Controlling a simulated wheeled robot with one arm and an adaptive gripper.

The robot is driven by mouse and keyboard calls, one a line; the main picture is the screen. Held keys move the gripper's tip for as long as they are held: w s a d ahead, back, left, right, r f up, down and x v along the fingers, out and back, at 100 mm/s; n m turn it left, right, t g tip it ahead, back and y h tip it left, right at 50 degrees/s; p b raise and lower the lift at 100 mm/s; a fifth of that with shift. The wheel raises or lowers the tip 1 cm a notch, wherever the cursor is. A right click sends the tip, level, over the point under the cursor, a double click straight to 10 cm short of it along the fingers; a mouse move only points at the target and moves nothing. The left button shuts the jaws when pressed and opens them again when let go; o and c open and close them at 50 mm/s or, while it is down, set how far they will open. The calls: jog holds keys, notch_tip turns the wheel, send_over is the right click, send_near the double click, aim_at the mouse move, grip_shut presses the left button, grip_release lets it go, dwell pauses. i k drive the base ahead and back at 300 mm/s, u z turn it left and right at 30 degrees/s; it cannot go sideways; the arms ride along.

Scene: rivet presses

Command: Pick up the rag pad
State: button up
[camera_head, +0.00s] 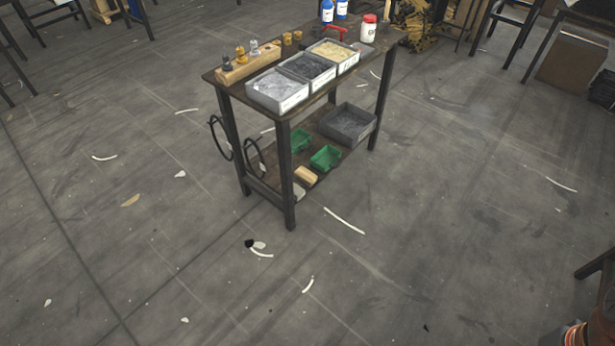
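A flat light-grey piece (298,191) lies at the front left end of the bench's lower shelf, partly hidden by the front leg. It may be the rag pad, but it is too small to be sure. A small tan block (306,175) lies just behind it. The dark-legged bench (285,165) stands in the upper middle of the view, well apart from me. My gripper is not in view.
Two green bins (325,158) and a grey tray (348,123) share the lower shelf. Labelled grey bins (277,90), bottles (368,28) and a wooden holder (248,63) stand on top. Black loops (221,137) hang at the left end. White scraps (344,221) litter the otherwise open floor.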

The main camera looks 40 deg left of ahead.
aim_at(299, 192)
jog(key=i, duration=2.95)
jog(key=u, duration=4.55)
